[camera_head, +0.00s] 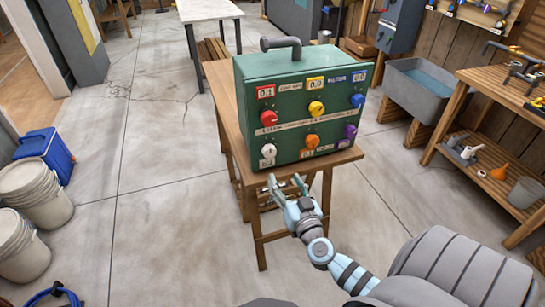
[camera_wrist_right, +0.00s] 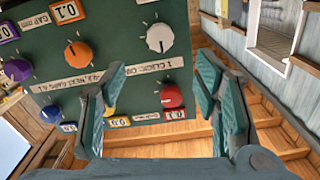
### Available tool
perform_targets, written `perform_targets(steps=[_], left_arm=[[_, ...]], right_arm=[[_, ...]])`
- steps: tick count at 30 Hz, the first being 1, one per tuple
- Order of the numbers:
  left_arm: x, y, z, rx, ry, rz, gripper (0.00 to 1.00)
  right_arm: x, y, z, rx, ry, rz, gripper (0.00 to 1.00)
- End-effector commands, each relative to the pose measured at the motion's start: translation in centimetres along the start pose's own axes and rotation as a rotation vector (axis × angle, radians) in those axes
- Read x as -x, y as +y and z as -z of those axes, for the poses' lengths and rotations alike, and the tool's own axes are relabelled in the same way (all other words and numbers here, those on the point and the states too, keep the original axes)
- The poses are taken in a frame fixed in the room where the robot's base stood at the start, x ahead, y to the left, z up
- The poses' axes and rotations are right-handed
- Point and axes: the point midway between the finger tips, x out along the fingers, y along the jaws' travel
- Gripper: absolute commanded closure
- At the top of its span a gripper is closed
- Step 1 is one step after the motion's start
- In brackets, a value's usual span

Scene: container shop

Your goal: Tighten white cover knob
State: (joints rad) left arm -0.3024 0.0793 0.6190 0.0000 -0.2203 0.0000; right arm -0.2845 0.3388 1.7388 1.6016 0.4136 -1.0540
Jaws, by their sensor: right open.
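The white knob (camera_head: 268,151) is at the lower left of the front of a green box (camera_head: 245,95). In the right wrist view, which is turned over, the white knob (camera_wrist_right: 159,38) shows just beyond the fingertips, and the red knob (camera_wrist_right: 172,97) lies between the fingers. My right gripper (camera_head: 286,183) is in front of and below the box's lower edge. My left gripper is out of view.
Red (camera_head: 269,118), yellow (camera_head: 316,108), blue (camera_head: 357,100), orange (camera_head: 312,141) and purple (camera_head: 351,131) knobs share the panel. The box stands on a wooden table (camera_head: 222,100). A basin (camera_head: 425,85) and workbench are at right.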

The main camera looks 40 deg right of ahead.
Motion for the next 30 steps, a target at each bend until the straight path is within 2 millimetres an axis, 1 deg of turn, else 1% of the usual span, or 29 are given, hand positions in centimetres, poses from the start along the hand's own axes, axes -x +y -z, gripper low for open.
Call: perform_targets(steps=[1,6,9,12,16,23,26,30], left_arm=[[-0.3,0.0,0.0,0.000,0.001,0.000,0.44],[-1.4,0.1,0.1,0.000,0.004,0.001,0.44],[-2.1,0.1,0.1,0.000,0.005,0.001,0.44],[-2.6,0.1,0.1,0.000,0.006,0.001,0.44],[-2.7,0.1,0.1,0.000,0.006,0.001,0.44],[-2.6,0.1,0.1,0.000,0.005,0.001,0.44],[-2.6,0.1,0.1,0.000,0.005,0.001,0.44],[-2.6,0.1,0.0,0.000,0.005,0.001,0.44]], right_arm=[[-1.4,0.0,-0.1,-0.001,0.003,0.001,0.44],[-6.5,0.0,-0.2,-0.001,0.003,0.001,0.44],[-9.0,0.0,-0.3,-0.001,0.002,0.001,0.44],[-10.6,0.0,-0.4,0.000,0.000,0.001,0.44],[-11.5,0.0,-0.2,0.000,-0.002,0.002,0.44],[-11.5,-0.1,-0.1,0.000,-0.002,0.002,0.44],[-11.5,-0.1,-0.1,0.000,-0.002,0.002,0.58],[-11.5,-0.1,-0.2,0.000,-0.002,0.002,0.81]])
